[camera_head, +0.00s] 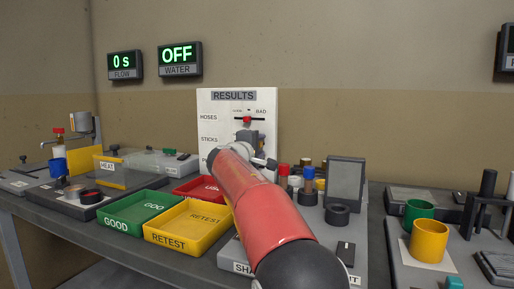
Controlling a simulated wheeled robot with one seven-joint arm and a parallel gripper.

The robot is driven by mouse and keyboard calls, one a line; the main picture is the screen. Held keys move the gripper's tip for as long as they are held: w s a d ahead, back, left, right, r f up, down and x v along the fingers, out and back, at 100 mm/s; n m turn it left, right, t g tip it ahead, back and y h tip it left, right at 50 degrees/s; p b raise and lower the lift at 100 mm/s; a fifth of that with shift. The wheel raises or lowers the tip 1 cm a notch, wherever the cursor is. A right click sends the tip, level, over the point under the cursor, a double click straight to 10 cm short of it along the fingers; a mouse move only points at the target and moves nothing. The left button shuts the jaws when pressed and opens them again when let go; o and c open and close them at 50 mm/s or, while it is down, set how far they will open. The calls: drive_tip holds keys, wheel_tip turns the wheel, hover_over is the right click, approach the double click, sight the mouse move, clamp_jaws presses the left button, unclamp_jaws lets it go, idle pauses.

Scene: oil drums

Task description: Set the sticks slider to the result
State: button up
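The white results board (218,105) stands upright behind the bench, with rows labelled HOSES and STICKS on its left side. A red slider knob (247,119) sits on a dark horizontal track in the HOSES row, under the small heading ending in BAD. My gripper (257,140) is in front of the board at the STICKS row, close to it. It hides the sticks slider and most of that row. The fingers are small and partly hidden by my red arm, so I cannot tell whether they are open, shut or touching the slider.
Green GOOD (130,226), yellow RETEST (188,238) and red (190,189) trays lie left of my arm. Red-capped (283,184) and blue-capped (307,188) bottles stand close to its right. A grey panel (346,180) stands farther right, with green (418,211) and yellow (429,242) cups beyond.

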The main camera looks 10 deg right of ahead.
drive_tip(key=shift+a, duration=0.1)
drive_tip(key=b+v, duration=0.2)
drive_tip(key=v, duration=0.5)
drive_tip(key=shift+s+a, duration=0.2)
drive_tip(key=shift+s, duration=0.1)
